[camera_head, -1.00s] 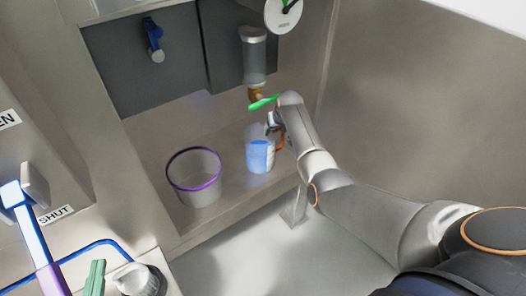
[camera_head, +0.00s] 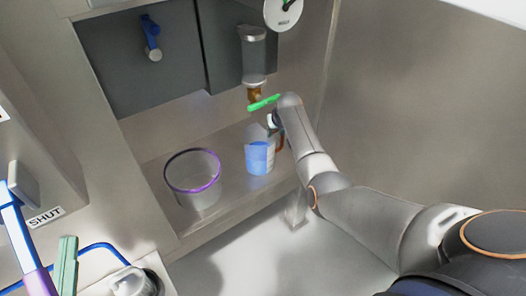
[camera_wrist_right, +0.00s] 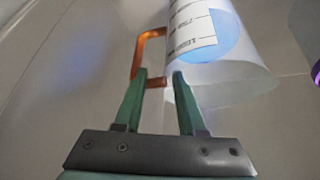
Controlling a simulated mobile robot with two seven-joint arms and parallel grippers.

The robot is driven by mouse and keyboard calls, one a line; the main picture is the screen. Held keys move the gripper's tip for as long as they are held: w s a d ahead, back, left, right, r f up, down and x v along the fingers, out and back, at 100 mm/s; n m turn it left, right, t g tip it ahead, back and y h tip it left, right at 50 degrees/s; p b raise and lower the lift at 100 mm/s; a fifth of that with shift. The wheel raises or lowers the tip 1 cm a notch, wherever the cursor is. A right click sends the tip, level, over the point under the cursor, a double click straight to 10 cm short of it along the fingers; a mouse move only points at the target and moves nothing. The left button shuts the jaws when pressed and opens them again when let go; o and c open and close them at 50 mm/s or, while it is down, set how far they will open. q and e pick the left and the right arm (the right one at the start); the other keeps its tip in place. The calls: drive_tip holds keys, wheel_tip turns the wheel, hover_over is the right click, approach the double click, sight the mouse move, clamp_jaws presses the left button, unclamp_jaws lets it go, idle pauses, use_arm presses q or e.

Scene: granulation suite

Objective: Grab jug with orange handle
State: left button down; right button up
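The jug (camera_head: 259,158) is clear with a blue-and-white patch and an orange handle (camera_head: 281,145). It stands upright on the ledge under the tap. In the right wrist view the jug (camera_wrist_right: 235,75) is at the upper right, its orange handle (camera_wrist_right: 150,50) on its left. My right gripper (camera_wrist_right: 161,78) is open, its green fingertips at the handle's lower end. The left fingertip overlaps the handle and the right one overlaps the jug's edge; I cannot tell if they touch. In the head view my right arm partly hides the handle. My left gripper (camera_head: 66,262) shows as a green piece at the lower left.
A clear tub with a purple rim (camera_head: 193,170) stands left of the jug. Above the jug hang a tap with a green lever (camera_head: 264,103) and a gauge (camera_head: 283,10). A blue lever (camera_head: 18,235), a SHUT label (camera_head: 45,217) and a knob (camera_head: 131,283) are at the left.

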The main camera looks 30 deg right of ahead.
clamp_jaws()
idle(0.9)
drive_tip(key=shift+w+r, duration=0.15)
